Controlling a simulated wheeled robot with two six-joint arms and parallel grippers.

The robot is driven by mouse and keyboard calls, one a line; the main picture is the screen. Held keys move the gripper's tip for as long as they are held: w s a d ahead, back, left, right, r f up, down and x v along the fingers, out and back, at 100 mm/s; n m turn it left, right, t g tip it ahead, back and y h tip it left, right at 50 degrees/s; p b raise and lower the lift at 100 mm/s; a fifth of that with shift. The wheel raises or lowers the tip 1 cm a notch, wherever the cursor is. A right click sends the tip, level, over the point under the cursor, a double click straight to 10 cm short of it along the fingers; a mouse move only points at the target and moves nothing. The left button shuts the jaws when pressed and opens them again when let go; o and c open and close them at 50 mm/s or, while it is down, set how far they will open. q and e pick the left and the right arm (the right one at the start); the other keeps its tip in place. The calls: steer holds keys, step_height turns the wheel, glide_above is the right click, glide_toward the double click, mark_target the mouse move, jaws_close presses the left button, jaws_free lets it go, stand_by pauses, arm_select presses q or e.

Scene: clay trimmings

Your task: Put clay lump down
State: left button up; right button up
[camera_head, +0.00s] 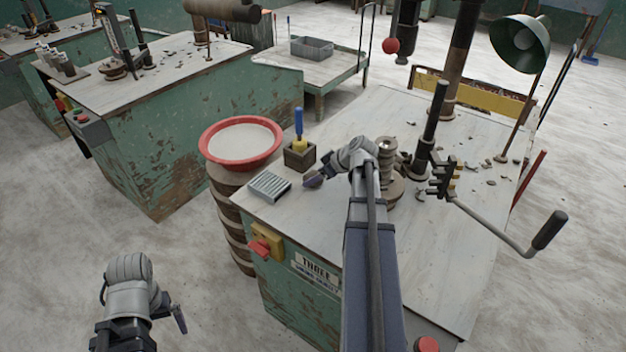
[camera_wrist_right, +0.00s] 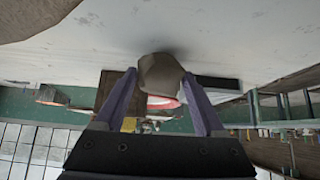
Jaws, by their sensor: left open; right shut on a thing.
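The clay lump (camera_wrist_right: 160,74) is a smooth grey-brown piece between the two purple fingers of my right gripper (camera_wrist_right: 158,84) in the right wrist view. The right gripper is shut on it. In the head view my right gripper (camera_head: 313,182) is low over the near left part of the worktable (camera_head: 440,262), between the ribbed grey tray and the machine. The lump is hidden there by the gripper, and I cannot tell whether it touches the tabletop. My left gripper (camera_head: 178,315) is open and empty, away from the table over the floor at lower left.
A ribbed grey tray (camera_head: 269,186) and a small wooden box (camera_head: 299,157) with a blue-handled tool stand close by. A red-rimmed basin (camera_head: 241,142) is left of the table. The machine's crank handle (camera_head: 549,230) reaches out at right. Dark scraps lie across the table's back.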

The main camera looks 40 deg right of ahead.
jaws_close()
steer(key=shift+r, duration=0.2)
step_height(320, 180, up, 18)
steer(key=p, duration=1.8)
steer(key=shift+f, duration=0.15)
